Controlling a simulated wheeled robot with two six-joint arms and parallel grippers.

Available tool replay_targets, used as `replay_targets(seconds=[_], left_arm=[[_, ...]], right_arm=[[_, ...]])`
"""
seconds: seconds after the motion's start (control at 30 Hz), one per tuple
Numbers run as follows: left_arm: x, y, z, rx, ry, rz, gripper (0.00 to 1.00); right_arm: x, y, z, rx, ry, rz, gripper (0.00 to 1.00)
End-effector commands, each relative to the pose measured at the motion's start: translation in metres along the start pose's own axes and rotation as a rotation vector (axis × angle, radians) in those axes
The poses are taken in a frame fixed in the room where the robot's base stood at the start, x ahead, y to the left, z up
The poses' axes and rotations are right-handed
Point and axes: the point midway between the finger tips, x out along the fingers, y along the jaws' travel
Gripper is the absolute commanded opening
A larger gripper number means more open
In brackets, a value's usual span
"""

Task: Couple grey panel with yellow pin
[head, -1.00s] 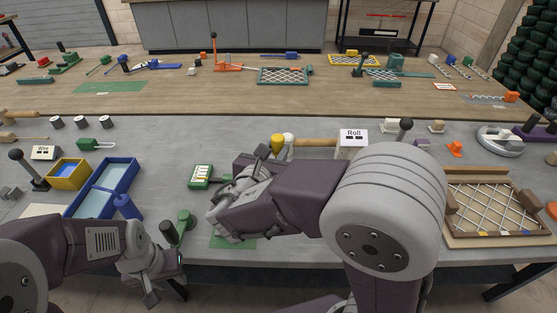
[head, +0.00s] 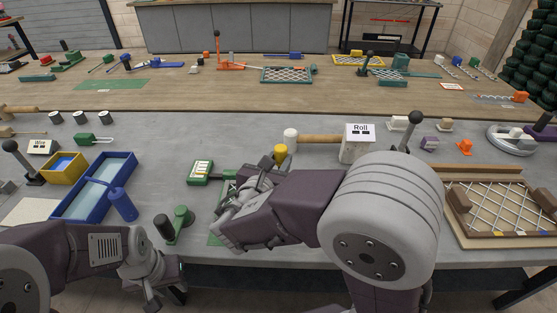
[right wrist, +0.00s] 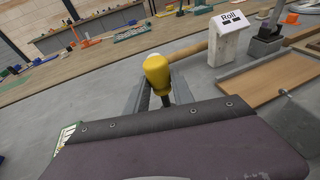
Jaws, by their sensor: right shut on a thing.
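A yellow, rounded-headed piece with a dark shaft, apparently the yellow pin (head: 280,150), stands up from my right gripper (head: 268,170). In the right wrist view the yellow head (right wrist: 157,72) is in front of the mallet, with the shaft between the grey fingers (right wrist: 157,98). The fingers are shut on it. A lattice of pale grey wire, likely the grey panel (head: 492,207), lies in a wooden frame at the right of the bench, well apart from the pin. My left gripper (head: 152,298) is low at the front left, and its jaw opening is unclear.
A mallet (head: 318,139) rests against the Roll block (head: 357,148). A green-labelled device (head: 200,172), a green-knobbed stand (head: 176,226) and a blue tray (head: 71,205) stand to the left. A lever (head: 410,130) rises behind my right arm.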

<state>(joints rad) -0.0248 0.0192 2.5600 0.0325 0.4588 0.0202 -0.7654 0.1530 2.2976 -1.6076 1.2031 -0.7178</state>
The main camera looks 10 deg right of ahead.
Motion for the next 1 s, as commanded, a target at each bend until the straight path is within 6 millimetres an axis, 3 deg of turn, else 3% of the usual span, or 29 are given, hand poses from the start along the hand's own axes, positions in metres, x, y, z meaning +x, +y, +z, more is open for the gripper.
replay_targets(seconds=[1.0], left_arm=[[0.022,-0.001,0.002,0.000,0.000,0.000,0.36]], right_arm=[[0.007,0.000,-0.026,-0.001,0.000,0.000,0.00]])
